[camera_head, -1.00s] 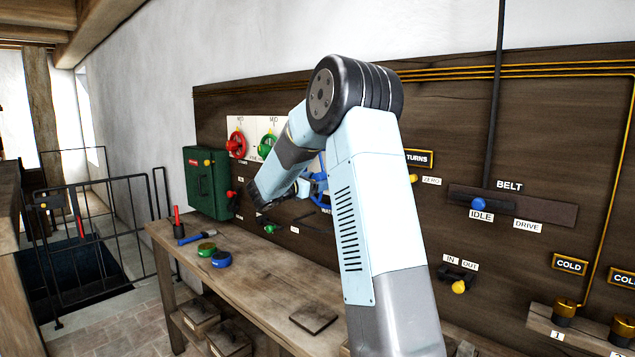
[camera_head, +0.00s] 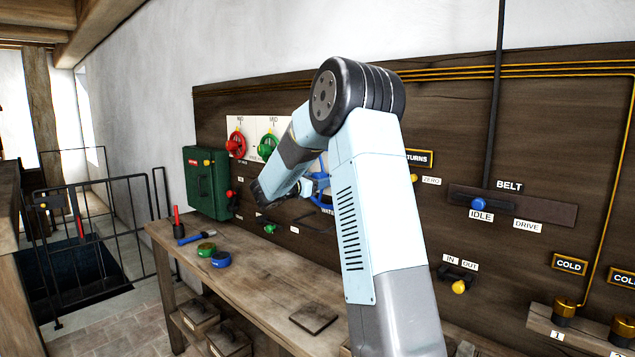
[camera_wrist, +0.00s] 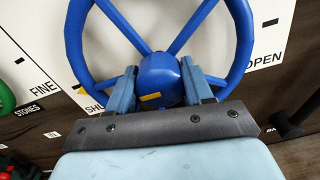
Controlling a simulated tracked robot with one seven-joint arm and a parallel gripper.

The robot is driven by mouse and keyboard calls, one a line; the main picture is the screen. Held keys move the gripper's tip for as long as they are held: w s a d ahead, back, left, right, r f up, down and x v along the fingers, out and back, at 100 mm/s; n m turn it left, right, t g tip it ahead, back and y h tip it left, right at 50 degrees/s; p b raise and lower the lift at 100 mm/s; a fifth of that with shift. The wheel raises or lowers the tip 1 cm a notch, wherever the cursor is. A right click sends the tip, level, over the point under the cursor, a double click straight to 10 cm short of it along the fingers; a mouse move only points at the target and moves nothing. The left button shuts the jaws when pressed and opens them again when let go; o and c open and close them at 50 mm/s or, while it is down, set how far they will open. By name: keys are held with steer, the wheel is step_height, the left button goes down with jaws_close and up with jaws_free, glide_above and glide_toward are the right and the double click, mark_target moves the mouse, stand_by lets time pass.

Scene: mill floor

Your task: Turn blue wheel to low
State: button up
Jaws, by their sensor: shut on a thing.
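The blue wheel (camera_wrist: 225,70) fills the upper middle of the wrist view, with its rim, spokes and central hub visible. My gripper (camera_wrist: 160,88) has one blue finger on each side of the hub and is shut on the wheel there. A yellow mark shows on the lower left of the hub. The white plate behind reads SHUT at lower left and OPEN at right; no LOW label is readable. In the head view the blue wheel (camera_head: 324,185) is partly hidden behind my arm, and the gripper's hold is unclear.
The bench (camera_head: 262,272) below holds a blue-handled tool (camera_head: 195,237) and green and blue round pieces. The belt lever knob (camera_head: 478,204) is at right.

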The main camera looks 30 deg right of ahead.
steer(key=shift+a, duration=0.3)
steer(key=shift+c, duration=0.5)
steer(key=shift+d, duration=0.15)
steer(key=shift+d, duration=0.1)
steer(key=shift+m, duration=0.3)
steer(key=m, duration=0.4)
steer(key=shift+s+d+m, duration=0.1)
steer(key=shift+m, duration=0.2)
steer(key=m, duration=0.3)
steer(key=shift+m, duration=0.3)
steer(key=shift+s+d+m, duration=0.1)
steer(key=shift+d+m, duration=0.05)
steer(key=shift+m, duration=1.25)
steer(key=shift+f, duration=0.1)
